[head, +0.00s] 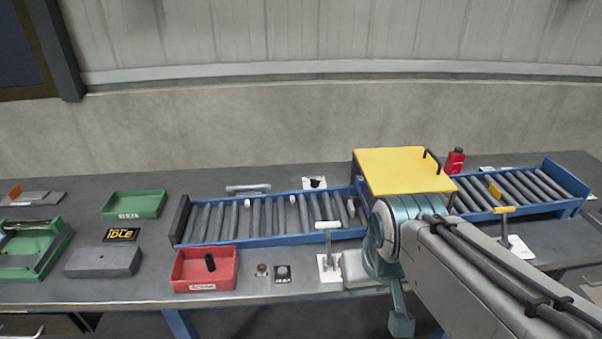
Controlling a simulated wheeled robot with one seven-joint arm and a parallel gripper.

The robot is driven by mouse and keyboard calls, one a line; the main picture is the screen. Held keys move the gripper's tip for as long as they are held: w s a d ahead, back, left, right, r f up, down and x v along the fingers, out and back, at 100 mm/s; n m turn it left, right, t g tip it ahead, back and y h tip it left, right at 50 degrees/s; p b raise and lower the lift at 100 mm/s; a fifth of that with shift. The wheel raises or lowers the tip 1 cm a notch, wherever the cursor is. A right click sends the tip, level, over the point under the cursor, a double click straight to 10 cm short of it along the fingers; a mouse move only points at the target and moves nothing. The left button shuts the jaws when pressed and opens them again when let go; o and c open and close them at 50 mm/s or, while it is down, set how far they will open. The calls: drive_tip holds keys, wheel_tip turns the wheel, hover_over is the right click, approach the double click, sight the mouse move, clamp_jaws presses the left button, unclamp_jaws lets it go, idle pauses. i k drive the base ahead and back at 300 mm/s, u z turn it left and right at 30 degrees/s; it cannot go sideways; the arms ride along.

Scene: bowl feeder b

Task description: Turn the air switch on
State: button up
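I cannot tell for sure which fitting is the air switch. A small dark switch on a pale plate (283,273) lies near the table's front, right of the red tray. A lever with a white handle (328,225) stands on a white plate in front of the left conveyor. A lever with a yellow handle (503,210) stands on a white plate at the right. A black knob on a white plate (315,183) is behind the left conveyor. My arm reaches in from the lower right; no gripper fingers can be made out.
Blue-framed roller conveyors (270,241) run left and right of a yellow-topped box (400,170). A red tray (205,286) holds a black cylinder (210,262). A green tray (135,204), a grey block (103,261) and a red bottle (455,161) stand on the table. My arm hides part of the front right.

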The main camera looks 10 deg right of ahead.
sight(315, 183)
drive_tip(key=i, duration=0.95)
